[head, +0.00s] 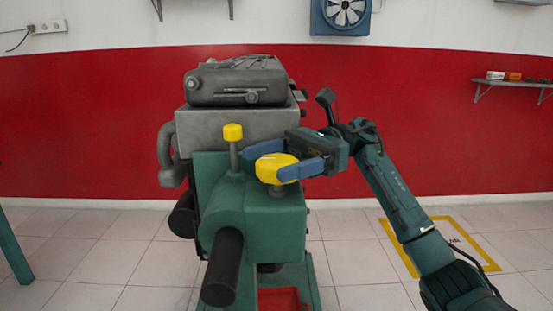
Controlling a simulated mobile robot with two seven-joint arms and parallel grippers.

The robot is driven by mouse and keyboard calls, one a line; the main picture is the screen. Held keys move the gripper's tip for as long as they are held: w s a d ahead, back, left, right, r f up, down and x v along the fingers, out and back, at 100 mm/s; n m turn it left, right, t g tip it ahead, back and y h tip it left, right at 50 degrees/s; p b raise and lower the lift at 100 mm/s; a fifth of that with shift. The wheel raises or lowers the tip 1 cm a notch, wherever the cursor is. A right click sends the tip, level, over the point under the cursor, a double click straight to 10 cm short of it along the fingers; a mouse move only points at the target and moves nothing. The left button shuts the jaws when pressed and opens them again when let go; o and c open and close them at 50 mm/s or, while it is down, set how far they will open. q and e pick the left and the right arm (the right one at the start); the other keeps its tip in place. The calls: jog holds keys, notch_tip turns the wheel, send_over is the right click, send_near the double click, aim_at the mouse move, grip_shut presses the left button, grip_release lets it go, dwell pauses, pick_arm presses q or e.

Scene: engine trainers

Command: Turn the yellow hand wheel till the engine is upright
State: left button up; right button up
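The engine (240,85) is a grey block that stands upright, or nearly so, on a green trainer stand (275,220). The yellow hand wheel (271,168) is on top of the stand's green housing. My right gripper (268,162) comes in from the right, with one blue finger on the far side of the wheel and the other on the near side. Both fingers appear to touch the wheel, so the gripper looks shut on it. My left gripper is not in view.
A yellow knob (233,132) on a grey post stands just left of the wheel. A dark cylinder (223,268) sticks out from the stand towards me. A red tray (280,300) lies low in the stand.

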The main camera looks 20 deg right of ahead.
jog(key=shift+o, duration=0.3)
jog(key=v, duration=1.3)
jog(key=shift+d, duration=0.1)
